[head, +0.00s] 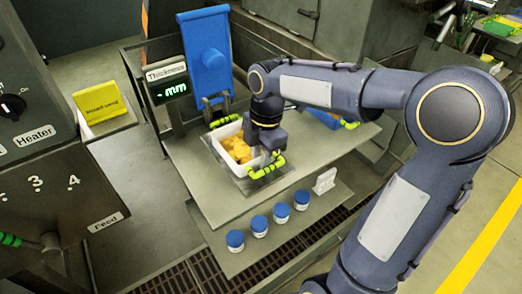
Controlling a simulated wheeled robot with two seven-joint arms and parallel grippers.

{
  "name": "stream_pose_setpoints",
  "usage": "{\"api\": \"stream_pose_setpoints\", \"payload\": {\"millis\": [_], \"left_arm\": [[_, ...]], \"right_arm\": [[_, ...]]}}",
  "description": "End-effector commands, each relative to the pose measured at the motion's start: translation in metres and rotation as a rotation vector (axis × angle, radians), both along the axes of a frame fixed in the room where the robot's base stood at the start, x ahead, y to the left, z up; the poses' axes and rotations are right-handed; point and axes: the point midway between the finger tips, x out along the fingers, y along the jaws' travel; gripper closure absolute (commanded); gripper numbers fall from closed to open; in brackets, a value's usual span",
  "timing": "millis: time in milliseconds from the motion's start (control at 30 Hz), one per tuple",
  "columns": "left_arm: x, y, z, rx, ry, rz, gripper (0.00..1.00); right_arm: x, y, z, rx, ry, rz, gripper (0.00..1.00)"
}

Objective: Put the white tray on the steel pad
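The white tray (218,142) is a small open box holding orange-yellow pieces (238,149). It is on the grey bench below the thickness gauge, near its left side. A grey metal plate, which looks like the steel pad (246,187), shows under and beside the tray's near edge; I cannot tell whether the tray rests fully on it. My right gripper (269,150) points down at the tray's right wall. Its fingertips are mostly hidden, so its opening and any hold on the tray are unclear. My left gripper is not in view.
Yellow-green handles (267,168) flank the tray. Behind it stand a blue panel (208,52) and the thickness display (172,89). Several blue-capped jars (258,225) and a white stand (325,181) line the lower front shelf. A heater panel (60,160) is left. The bench's front is clear.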

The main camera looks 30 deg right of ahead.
Motion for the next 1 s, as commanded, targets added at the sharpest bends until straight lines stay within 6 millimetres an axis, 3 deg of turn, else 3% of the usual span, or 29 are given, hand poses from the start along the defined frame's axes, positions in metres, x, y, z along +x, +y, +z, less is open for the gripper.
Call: {"api": "stream_pose_setpoints", "payload": {"millis": [167,600,867,1000], "left_arm": [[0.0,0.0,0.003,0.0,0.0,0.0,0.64],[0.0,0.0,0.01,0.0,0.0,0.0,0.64],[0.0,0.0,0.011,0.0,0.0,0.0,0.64],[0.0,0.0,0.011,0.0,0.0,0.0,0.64]], "right_arm": [[0.001,-0.002,0.02,-0.001,-0.005,-0.001,0.75],[0.002,-0.012,0.107,0.0,-0.003,0.0,0.75],[0.001,-0.014,0.122,0.0,-0.001,-0.001,0.75],[-0.013,-0.012,0.121,0.007,-0.018,-0.101,0.75]]}}
